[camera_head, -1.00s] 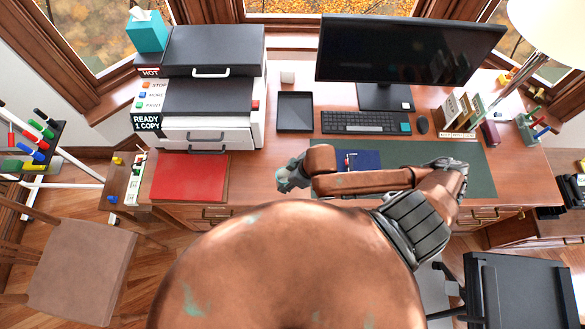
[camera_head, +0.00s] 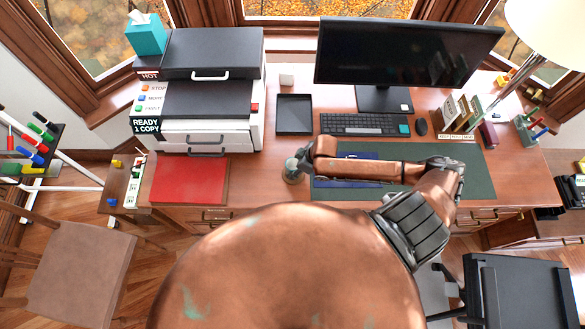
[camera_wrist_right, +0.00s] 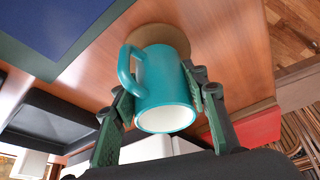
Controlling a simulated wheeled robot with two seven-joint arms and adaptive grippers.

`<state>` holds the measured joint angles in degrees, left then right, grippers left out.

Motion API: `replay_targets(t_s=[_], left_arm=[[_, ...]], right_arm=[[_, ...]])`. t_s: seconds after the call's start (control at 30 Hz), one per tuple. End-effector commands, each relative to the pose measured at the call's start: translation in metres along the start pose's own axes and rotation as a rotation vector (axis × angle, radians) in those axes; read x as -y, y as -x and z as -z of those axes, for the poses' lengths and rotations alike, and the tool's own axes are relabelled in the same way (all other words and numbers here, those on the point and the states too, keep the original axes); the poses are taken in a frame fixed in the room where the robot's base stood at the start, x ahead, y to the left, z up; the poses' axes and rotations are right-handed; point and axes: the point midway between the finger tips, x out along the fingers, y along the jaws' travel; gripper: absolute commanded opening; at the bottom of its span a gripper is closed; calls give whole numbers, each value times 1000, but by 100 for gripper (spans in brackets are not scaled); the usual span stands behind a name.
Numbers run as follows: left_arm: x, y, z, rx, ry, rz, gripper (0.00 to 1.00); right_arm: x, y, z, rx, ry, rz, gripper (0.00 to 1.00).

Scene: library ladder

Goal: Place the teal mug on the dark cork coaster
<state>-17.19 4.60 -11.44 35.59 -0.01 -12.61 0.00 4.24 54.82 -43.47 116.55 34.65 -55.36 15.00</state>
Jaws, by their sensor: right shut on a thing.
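The teal mug (camera_wrist_right: 162,85) is between the two fingers of my right gripper (camera_wrist_right: 160,105) in the right wrist view, with its white inside facing the camera and its handle to the left. My right gripper is shut on it. The brown round coaster (camera_wrist_right: 150,34) lies on the desk just beyond the mug, partly hidden by it. I cannot tell whether the mug's base touches it. In the head view my right gripper (camera_head: 294,168) is low over the desk, left of the green desk mat. My left gripper is not in view.
A red folder (camera_head: 190,180) lies to the left and a black tray (camera_head: 294,114) behind. The green mat (camera_head: 478,170) with a blue item (camera_head: 358,155) is to the right. The keyboard (camera_head: 364,124) and monitor (camera_head: 408,50) stand farther back. Bare desk surrounds the coaster.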

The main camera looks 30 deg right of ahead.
Motion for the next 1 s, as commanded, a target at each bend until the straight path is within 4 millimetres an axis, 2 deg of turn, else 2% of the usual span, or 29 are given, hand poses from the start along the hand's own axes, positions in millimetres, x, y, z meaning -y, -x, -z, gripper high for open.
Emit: replay_targets(t_s=[0.4,0.43,0.67,1.0], left_arm=[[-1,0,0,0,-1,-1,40],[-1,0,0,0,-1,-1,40],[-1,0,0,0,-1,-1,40],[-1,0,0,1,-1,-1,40]], right_arm=[[0,-5,-2,0,1,-1,10],[0,-5,-2,1,1,-1,43],[0,-4,-2,1,1,0,58],[0,-1,0,-1,2,0,58]])
